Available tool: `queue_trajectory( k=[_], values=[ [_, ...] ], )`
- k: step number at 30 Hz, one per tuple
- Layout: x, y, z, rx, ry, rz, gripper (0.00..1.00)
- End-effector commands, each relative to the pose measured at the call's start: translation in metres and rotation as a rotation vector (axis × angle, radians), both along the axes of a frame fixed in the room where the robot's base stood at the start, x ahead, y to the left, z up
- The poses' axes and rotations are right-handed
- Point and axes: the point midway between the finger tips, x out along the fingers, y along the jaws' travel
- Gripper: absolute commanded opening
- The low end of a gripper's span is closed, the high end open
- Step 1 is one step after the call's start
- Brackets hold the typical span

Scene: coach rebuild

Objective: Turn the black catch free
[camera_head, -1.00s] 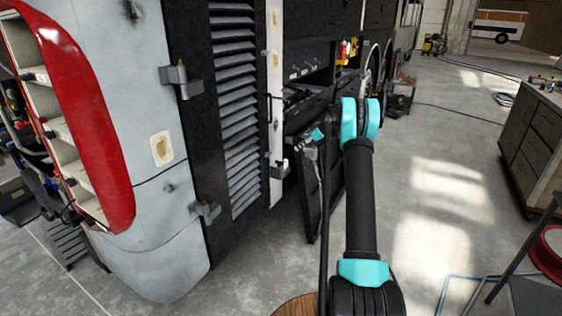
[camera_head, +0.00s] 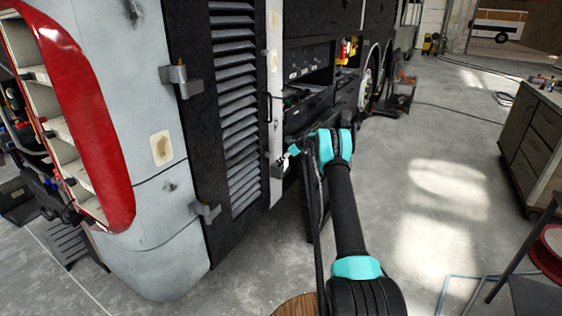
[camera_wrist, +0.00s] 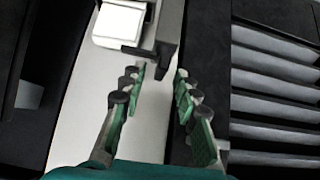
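In the wrist view a dark catch piece (camera_wrist: 154,50) sits at the top centre, below a grey bracket with a white block (camera_wrist: 119,22), on a pale upright strip. My gripper (camera_wrist: 160,76) is open, its green-padded fingers apart on either side of the strip. The catch is too small to make out there.
A louvred black panel (camera_head: 235,100) stands left of the post; its slats also show in the wrist view (camera_wrist: 270,75). An open bay (camera_head: 308,85) lies behind my gripper. The floor (camera_head: 430,190) to the right is clear up to a workbench (camera_head: 535,135).

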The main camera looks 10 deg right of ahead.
Motion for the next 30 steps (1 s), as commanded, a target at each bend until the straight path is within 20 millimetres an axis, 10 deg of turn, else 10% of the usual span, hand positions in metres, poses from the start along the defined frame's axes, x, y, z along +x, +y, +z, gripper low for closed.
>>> queue_trajectory(
  k=[11, 19, 30],
  values=[
    [0.0025, 0.0033, -0.0045, 0.0, 0.0, 0.0, 0.31],
    [0.0024, 0.0031, -0.0045, 0.0, 0.0, 0.0, 0.0],
    [0.0017, 0.0035, -0.0042, 0.0, 0.0, -0.014, 0.0]
  ],
)
